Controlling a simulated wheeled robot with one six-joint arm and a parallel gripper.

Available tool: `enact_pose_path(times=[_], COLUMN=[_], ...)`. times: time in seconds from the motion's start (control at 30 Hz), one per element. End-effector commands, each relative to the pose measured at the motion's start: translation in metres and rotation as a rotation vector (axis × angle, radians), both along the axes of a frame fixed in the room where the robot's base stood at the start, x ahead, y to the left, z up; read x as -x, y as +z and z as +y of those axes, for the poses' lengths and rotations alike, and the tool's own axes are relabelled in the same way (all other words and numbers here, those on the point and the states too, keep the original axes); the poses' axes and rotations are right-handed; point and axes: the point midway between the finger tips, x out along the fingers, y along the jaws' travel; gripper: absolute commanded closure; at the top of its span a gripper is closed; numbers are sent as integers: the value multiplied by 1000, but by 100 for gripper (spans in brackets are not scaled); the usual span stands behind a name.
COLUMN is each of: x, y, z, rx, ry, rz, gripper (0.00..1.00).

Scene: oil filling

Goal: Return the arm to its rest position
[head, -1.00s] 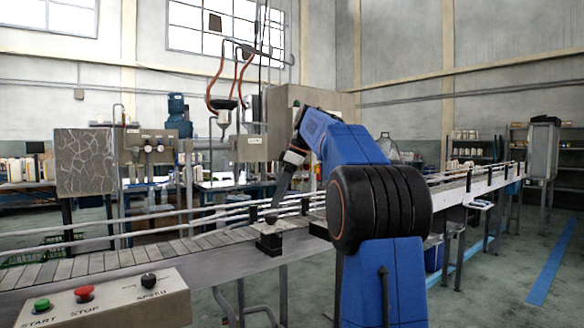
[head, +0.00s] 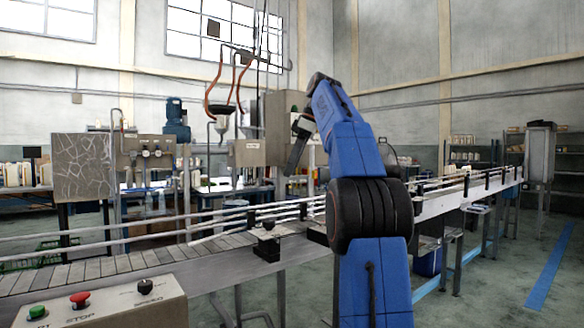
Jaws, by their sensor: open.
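My blue arm (head: 349,137) rises in front of the conveyor and bends at a black ribbed joint. My gripper (head: 292,168) hangs from the dark wrist at the arm's upper end, left of the blue link. It is open and points downward, raised above the conveyor rails in the picture. I see nothing held in it. Its fingers are small and dark, so their gap is hard to make out.
The slatted conveyor (head: 95,266) with pale rails runs across the view. A small black-knobbed fixture (head: 267,248) sits on its near edge. A control box (head: 128,308) with green, red and black controls is at lower left. A funnel (head: 222,122) hangs behind. Right-hand floor is clear.

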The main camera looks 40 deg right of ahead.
Motion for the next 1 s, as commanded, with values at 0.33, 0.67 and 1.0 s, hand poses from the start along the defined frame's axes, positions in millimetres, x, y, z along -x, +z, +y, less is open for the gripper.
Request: enact_pose_path(times=[0.33, 0.67, 1.0], x=[0, 13, 63], y=[0, -10, -63], z=[0, 36, 114], rx=[0, -3, -2], ry=[0, -82, -299], rz=[0, 17, 54], gripper=[50, 50, 50])
